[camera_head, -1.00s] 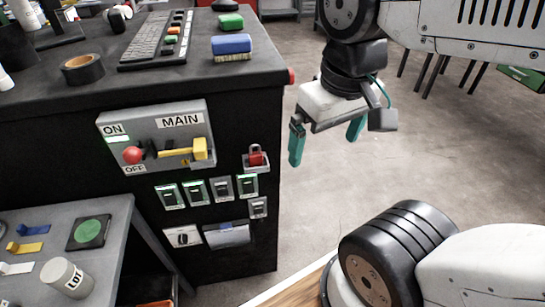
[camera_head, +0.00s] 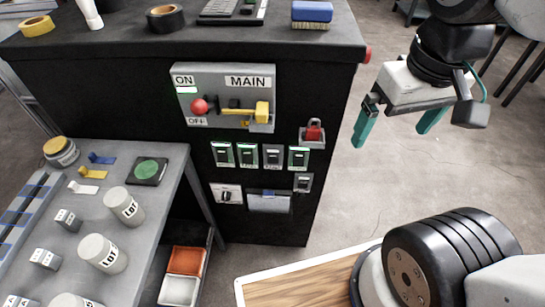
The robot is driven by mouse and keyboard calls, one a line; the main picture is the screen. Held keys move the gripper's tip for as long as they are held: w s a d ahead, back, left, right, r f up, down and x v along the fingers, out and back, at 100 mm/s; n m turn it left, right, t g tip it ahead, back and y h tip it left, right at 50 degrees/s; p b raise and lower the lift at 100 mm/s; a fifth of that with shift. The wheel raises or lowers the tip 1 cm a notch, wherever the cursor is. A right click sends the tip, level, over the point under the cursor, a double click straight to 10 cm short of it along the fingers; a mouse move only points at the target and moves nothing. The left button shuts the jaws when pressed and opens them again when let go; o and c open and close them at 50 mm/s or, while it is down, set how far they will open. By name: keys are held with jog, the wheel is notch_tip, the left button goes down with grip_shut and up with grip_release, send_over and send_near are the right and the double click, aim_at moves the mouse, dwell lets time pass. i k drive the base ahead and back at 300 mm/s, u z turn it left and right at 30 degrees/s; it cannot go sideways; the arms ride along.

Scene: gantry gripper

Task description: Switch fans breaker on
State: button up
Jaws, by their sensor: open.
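The black cabinet's front (camera_head: 150,105) carries a row of small breaker switches under the MAIN panel (camera_head: 225,97). The left breaker (camera_head: 222,154), the one beside it (camera_head: 248,155) and the right one (camera_head: 298,158) show green lights. A breaker between them (camera_head: 272,157) shows no clear green, and neither does a lower single switch (camera_head: 303,182). Their labels are too small to read, so I cannot tell which is the fans breaker. My gripper (camera_head: 396,128) is open and empty, with teal fingers pointing down, to the right of the cabinet and apart from it.
A red padlock (camera_head: 314,131) sits in a holder above the right breaker. A rotary switch (camera_head: 227,194) and a grey flap (camera_head: 269,201) are below. A grey side table (camera_head: 130,190) with LOT containers (camera_head: 124,206) stands at the left.

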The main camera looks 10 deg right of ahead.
aim_at(272, 155)
jog(key=u, duration=0.95)
jog(key=k, duration=1.2)
jog(key=z, duration=0.95)
